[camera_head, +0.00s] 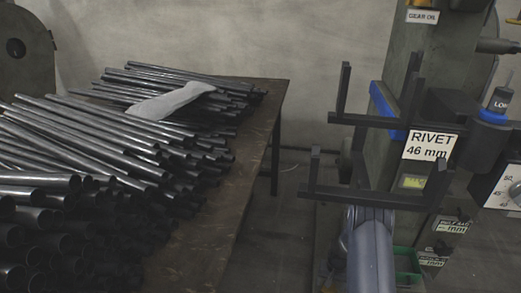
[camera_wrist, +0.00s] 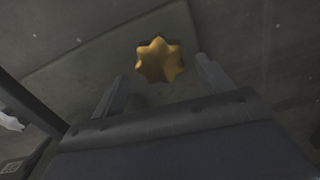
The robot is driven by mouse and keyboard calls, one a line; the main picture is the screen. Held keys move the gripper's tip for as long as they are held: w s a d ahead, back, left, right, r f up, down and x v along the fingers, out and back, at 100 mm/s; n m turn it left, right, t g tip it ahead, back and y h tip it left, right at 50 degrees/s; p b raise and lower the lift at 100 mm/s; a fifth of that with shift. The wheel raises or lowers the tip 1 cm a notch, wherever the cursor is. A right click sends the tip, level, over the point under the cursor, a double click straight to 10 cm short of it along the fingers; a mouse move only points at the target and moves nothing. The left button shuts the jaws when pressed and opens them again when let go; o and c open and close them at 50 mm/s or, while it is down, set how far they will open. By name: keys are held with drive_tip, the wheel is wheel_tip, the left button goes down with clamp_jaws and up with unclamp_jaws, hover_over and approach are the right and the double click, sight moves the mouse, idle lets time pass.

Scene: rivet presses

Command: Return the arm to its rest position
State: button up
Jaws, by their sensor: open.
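My gripper (camera_wrist: 162,68) shows in the wrist view with its two fingers spread apart. A gold, star-shaped piece (camera_wrist: 160,60) appears between and beyond the fingertips, with a visible gap to each finger. I cannot tell how far below the fingers it is. A grey-blue rounded part of my arm rises at the bottom right of the head view, in front of the rivet press (camera_head: 375,150). My gripper cannot be made out in the head view.
The press carries black bracket arms (camera_head: 365,195) and a "RIVET 46 mm" label (camera_head: 431,146). A table (camera_head: 225,200) on the left holds many dark tubes (camera_head: 90,140) and a grey cloth (camera_head: 170,101). Floor (camera_head: 270,240) shows between table and press.

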wheel_tip(320, 180, down, 3)
drive_tip(key=shift+f+b, duration=0.2)
drive_tip(key=shift+b, duration=0.25)
drive_tip(key=shift+r+m, duration=0.25)
drive_tip(key=shift+m, duration=0.75)
drive_tip(key=m, duration=0.7)
drive_tip(key=shift+m+p, duration=0.4)
wheel_tip(320, 180, up, 11)
drive_tip(key=p, duration=0.4)
drive_tip(key=shift+f, duration=0.15)
